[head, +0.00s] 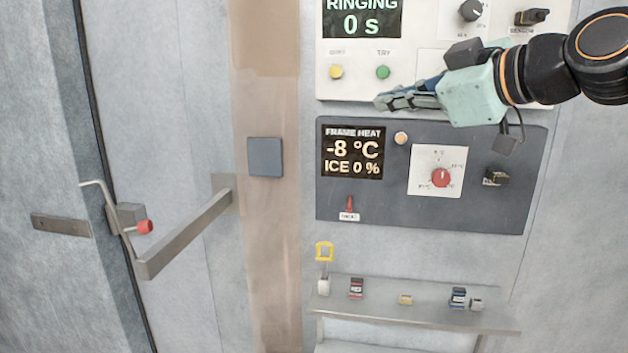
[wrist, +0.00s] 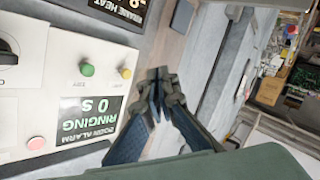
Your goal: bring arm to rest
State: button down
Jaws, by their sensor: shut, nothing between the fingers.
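My gripper (head: 384,101) is at the upper right in the head view, in front of the lower edge of the white alarm panel (head: 350,95). Its fingers point left and are shut with nothing between them. In the wrist view the closed fingertips (wrist: 158,82) show in the middle, seemingly apart from the wall. The alarm panel also shows in the wrist view (wrist: 60,95), with its display reading "RINGING 0 S". My arm reaches in from the right edge of the head view.
Below is a dark panel (head: 430,205) with a "-8 °C, ICE 0 %" display, red dial and switches. A shelf (head: 420,315) with small items stands below it. A door handle bar (head: 185,235) juts out at left. In the wrist view, cluttered shelving (wrist: 285,85) is at right.

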jog(key=s+f+m+g+h+p, duration=0.1)
jog(key=s+f+m+g+h, duration=0.1)
jog(key=s+f+m, duration=0.2)
jog(key=s+f+m+g+h+p, duration=0.1)
jog(key=s+f+m+g+h, duration=0.1)
jog(key=s+f+m, duration=0.3)
jog(key=s+d+f+m+g+h+p, duration=0.1)
jog(key=s+f+m+g+h, duration=0.2)
jog(key=s+f, duration=0.8)
notch_tip(320, 180, down, 10)
jog(key=shift+s+f+m+h+p, duration=0.1)
jog(key=shift+s+m+h+p, duration=0.2)
jog(key=shift+m+h, duration=0.4)
